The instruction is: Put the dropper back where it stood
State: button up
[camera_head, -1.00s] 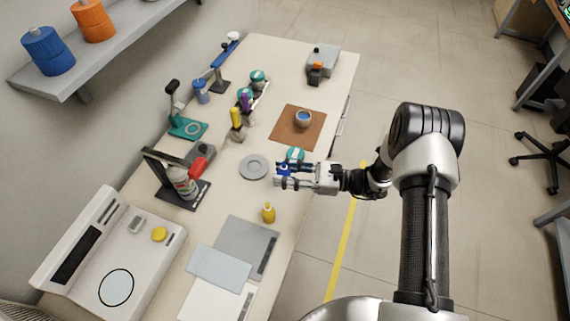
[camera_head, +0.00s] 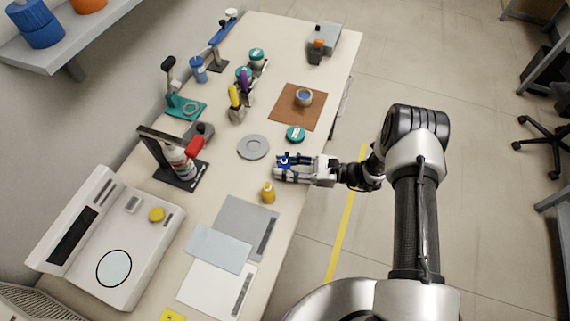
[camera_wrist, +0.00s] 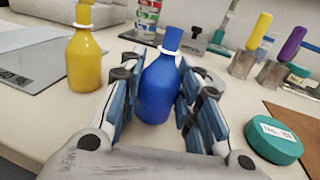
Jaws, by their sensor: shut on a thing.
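A blue dropper bottle (camera_wrist: 158,88) with a blue cap stands upright between the fingers of my gripper (camera_wrist: 158,100) in the wrist view. The fingers are shut on its sides. In the head view my gripper (camera_head: 284,168) reaches in from the right over the table's near edge, with the blue dropper (camera_head: 284,159) at its fingertips. I cannot tell whether its base touches the table. A similar yellow bottle (camera_head: 268,192) stands just below the gripper in the head view; it also shows at left in the wrist view (camera_wrist: 84,62).
A teal lid (camera_head: 296,134) lies above the gripper in the head view. A grey round plate (camera_head: 253,147) lies left of it. A brown mat (camera_head: 284,113) bears a small bowl (camera_head: 304,97). Grey sheets (camera_head: 243,224) lie lower left. A white instrument (camera_head: 146,254) stands beyond them.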

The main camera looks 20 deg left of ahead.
jog(key=shift+f, duration=0.2)
jog(key=o, duration=1.1)
jog(key=shift+c, duration=0.2)
jog(key=shift+r, duration=0.1)
